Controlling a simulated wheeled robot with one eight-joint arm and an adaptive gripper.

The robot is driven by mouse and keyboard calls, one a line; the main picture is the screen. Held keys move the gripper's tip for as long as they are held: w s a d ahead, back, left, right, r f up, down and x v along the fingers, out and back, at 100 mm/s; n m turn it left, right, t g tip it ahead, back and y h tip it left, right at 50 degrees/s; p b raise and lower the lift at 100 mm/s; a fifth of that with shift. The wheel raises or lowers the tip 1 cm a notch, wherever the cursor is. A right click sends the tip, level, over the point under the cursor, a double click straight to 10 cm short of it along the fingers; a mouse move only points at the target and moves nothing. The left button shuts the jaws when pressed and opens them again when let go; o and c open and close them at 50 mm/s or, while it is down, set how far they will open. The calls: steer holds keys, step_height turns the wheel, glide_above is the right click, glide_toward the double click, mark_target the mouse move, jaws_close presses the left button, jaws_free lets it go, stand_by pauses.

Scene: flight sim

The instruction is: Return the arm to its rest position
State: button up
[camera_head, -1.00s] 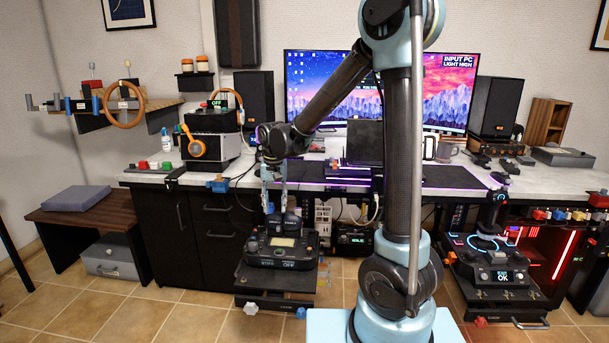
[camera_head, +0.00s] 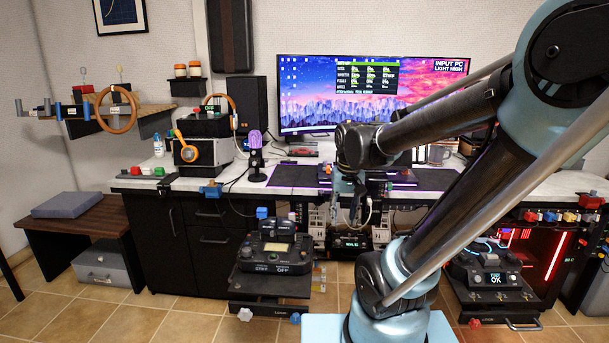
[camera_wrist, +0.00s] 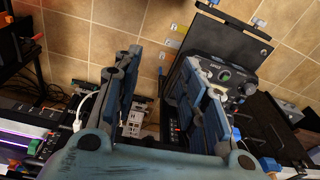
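My gripper (camera_head: 352,212) hangs pointing down in front of the desk, left of my base column, in the head view. In the wrist view my gripper (camera_wrist: 160,75) shows its two blue-grey fingers well apart, with nothing held between them. My arm is folded, with its elbow high at the right of the head view. The black throttle panel (camera_head: 275,255) with a small display and an OFF label is left of my gripper and apart from it. The panel also shows in the wrist view (camera_wrist: 222,75), behind the right finger.
The desk (camera_head: 160,182) carries a monitor (camera_head: 370,90), a speaker and a purple microphone (camera_head: 256,155). A steering wheel (camera_head: 116,110) is at the left. A second control panel (camera_head: 495,283) reads OK at the right. Tiled floor (camera_head: 130,320) is free at the front left.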

steer(key=s+d+f, duration=0.5)
steer(key=s+d, duration=0.2)
steer(key=s, duration=0.3)
steer(key=shift+s+d+f+t, duration=0.15)
steer(key=shift+f+t, duration=0.15)
steer(key=shift+f, duration=0.1)
